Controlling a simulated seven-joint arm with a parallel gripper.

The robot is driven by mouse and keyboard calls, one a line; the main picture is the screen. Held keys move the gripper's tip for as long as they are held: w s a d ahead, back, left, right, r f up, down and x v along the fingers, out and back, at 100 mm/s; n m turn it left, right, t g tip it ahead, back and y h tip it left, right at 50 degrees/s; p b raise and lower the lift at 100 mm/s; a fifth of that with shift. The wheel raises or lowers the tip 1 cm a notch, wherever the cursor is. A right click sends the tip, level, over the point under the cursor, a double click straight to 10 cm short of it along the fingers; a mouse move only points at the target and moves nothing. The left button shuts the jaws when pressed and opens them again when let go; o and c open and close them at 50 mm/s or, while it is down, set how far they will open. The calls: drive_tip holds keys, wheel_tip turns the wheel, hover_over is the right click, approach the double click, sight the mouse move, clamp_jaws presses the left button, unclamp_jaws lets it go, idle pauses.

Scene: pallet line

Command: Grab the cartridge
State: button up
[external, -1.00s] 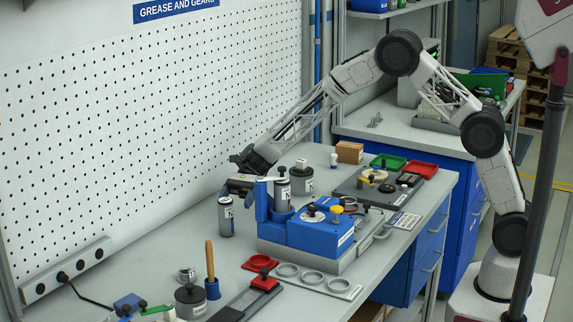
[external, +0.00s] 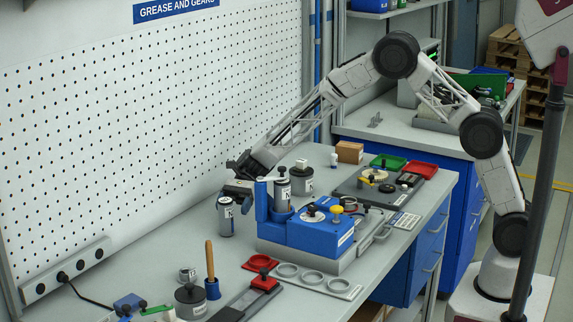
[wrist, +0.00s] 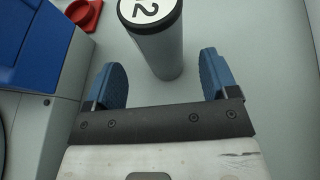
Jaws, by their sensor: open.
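A grey cylindrical cartridge (external: 226,218) stands upright on the bench, left of the blue fixture. In the wrist view the cartridge (wrist: 160,48) shows a dark-rimmed white top with a "2". My gripper (wrist: 163,70) is open, its blue fingers on either side of the cartridge's lower part as seen there.
The blue fixture (external: 315,232) holds another grey canister (external: 281,192) close to the right of my gripper. A red ring-shaped part (external: 260,262) lies in front. A dark canister (external: 303,180) stands behind. Bare bench lies left of the cartridge.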

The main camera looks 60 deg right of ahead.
sight(226, 217)
drive_tip(key=shift+x, duration=2.55)
drive_tip(key=shift+r, duration=0.1)
drive_tip(key=c, duration=1.1)
